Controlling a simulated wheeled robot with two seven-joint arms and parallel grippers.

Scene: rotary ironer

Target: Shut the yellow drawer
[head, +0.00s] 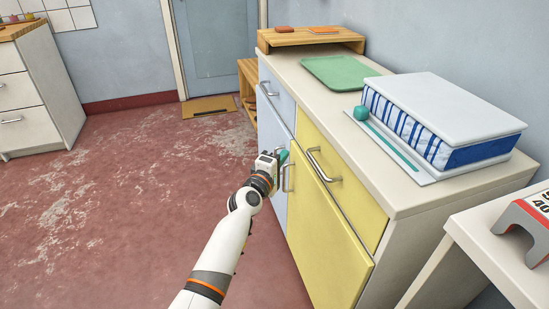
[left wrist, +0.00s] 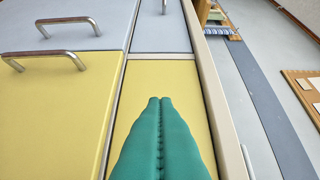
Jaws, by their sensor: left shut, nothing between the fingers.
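The yellow drawer (head: 345,190) is at the top right of the cabinet front, under the countertop, with a metal bar handle (head: 322,165). Its front looks about level with the grey-blue drawer beside it, with no clear gap showing. In the left wrist view the yellow drawer front (left wrist: 132,85) lies behind my fingers, which hide much of it and its handle. My left gripper (head: 283,155) has teal fingers, shut and empty, in front of the cabinet near the yellow door's handle; the fingertips also show in the left wrist view (left wrist: 160,101). I cannot tell whether they touch. My right gripper is out of view.
A yellow door (head: 325,235) sits below the drawer; a grey-blue drawer (head: 277,92) and door (head: 272,130) are to the left. A green tray (head: 340,72) and a large blue-and-white block (head: 440,115) lie on the countertop. A white table (head: 480,240) stands at right. The floor at left is clear.

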